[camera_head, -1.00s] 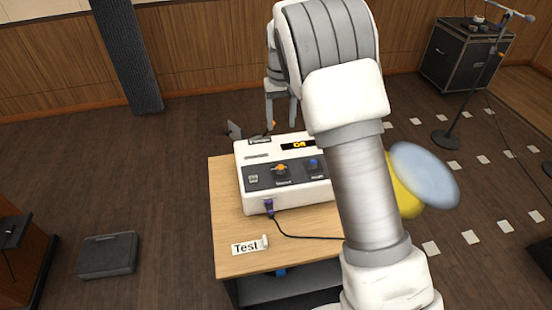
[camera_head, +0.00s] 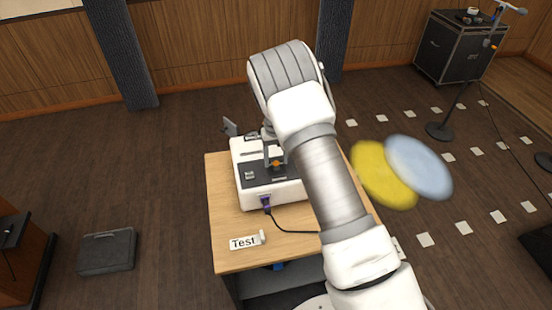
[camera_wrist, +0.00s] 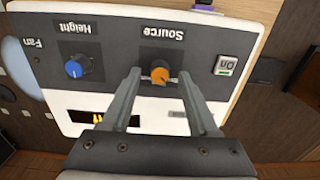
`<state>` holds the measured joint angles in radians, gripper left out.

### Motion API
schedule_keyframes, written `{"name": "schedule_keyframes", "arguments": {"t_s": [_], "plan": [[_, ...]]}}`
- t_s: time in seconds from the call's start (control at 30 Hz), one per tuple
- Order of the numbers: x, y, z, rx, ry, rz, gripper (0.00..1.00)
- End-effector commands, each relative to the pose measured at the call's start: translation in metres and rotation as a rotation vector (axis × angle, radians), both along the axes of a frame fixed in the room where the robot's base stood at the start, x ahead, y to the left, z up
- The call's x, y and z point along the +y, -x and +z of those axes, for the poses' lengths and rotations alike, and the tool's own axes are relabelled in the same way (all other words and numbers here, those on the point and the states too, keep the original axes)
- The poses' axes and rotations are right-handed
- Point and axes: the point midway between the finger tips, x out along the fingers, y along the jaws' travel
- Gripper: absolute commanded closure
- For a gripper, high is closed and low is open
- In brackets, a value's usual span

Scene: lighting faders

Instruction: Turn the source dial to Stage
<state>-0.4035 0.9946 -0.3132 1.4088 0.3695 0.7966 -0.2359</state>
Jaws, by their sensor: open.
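The source dial is an orange knob (camera_wrist: 160,76) on the dark panel of a white control box (camera_head: 245,185). It sits under the label "Source", upside down in the wrist view, and a bit of it shows in the head view (camera_head: 276,163). My gripper (camera_wrist: 157,78) is open, with one finger on each side of the dial. A gap shows between the fingers and the knob; I cannot tell whether they touch it. In the head view my gripper (camera_head: 275,152) is over the box, partly hidden by my arm. I cannot read any position marks around the dial.
A blue "Height" knob (camera_wrist: 74,69) and an "On" switch (camera_wrist: 226,65) flank the dial. The box stands on a wooden table (camera_head: 226,258) with a "Test" label (camera_head: 244,242) and a dark cable. Blurred yellow (camera_head: 382,174) and pale blue (camera_head: 420,168) discs show right of the table.

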Motion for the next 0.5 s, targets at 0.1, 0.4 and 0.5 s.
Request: {"name": "schedule_keyframes", "arguments": {"t_s": [0.1, 0.4, 0.5], "plan": [[-0.0002, 0.0001, -0.0061, 0.000, 0.000, 0.000, 0.40], [-0.0001, -0.0002, -0.0072, -0.001, 0.000, 0.000, 0.43], [-0.0001, -0.0002, -0.0071, -0.001, 0.000, 0.000, 0.61]]}}
